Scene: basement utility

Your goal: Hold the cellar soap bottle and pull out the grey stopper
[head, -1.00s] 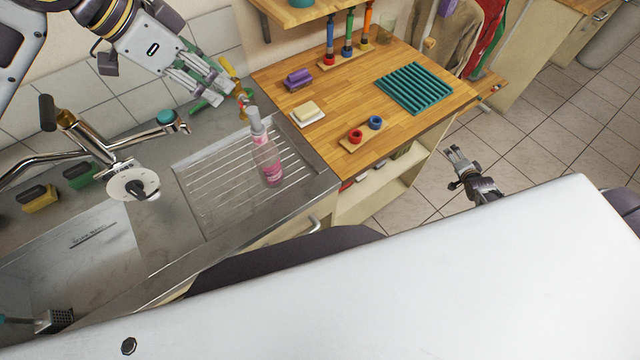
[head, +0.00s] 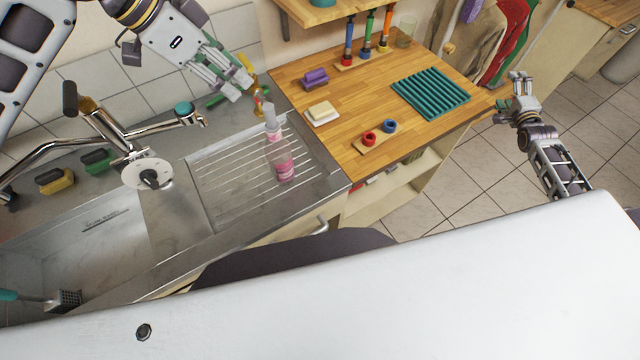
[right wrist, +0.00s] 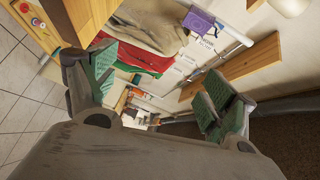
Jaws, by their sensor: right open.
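The soap bottle (head: 281,160) is clear with pink liquid and a pink label. It stands upright on the ribbed steel drainer beside the sink. The grey stopper (head: 271,118) sits in its neck. My left gripper (head: 243,90) is above and to the left of the bottle in the head view, apart from it, with its fingers spread and empty. My right gripper (head: 521,76) is open and empty beyond the right end of the wooden worktop, far from the bottle. Its green-padded fingers (right wrist: 160,95) stand wide apart in the right wrist view, where the bottle does not show.
The tap (head: 150,135) stands left of the drainer. The wooden worktop (head: 345,100) holds a soap block (head: 321,113), a purple block (head: 315,78), a ring stand (head: 376,138) and a teal ribbed mat (head: 430,93). Coats (head: 500,40) hang behind my right gripper.

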